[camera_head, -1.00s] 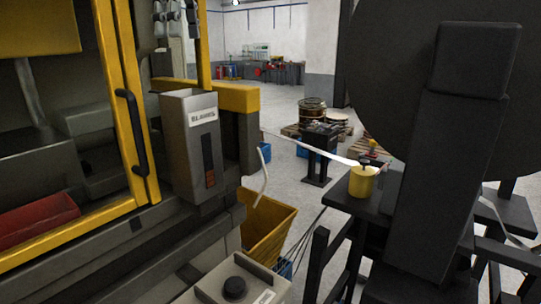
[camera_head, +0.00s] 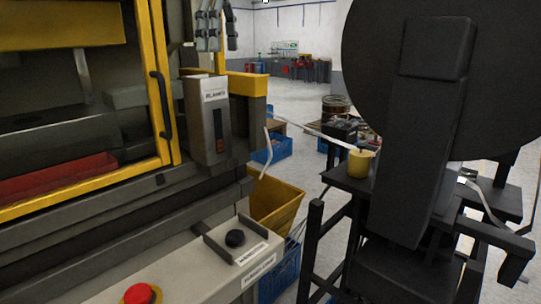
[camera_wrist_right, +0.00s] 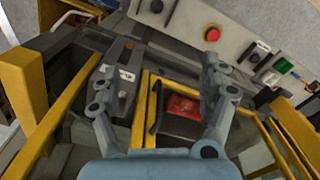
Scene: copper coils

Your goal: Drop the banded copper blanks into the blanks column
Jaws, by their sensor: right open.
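The blanks column (camera_head: 198,125) is an upright grey box labelled BLANKS, standing on the machine's front ledge. A narrow front slot shows something reddish low down; I cannot tell whether it is banded copper blanks. The column also shows left of centre in the right wrist view (camera_wrist_right: 108,88), close to one finger. My right gripper (camera_head: 217,42) hangs at the top edge of the head view, above and behind the column. In the right wrist view its fingers (camera_wrist_right: 160,65) are spread apart, with nothing between them. No loose blank is clearly visible. My left gripper is not in view.
A yellow-framed door (camera_head: 168,90) with a black handle stands left of the column; a red tray (camera_head: 60,180) lies behind it. A control panel with a red button (camera_head: 140,294) is at front. A yellow chute (camera_head: 275,205) and large black disc (camera_head: 490,80) are right.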

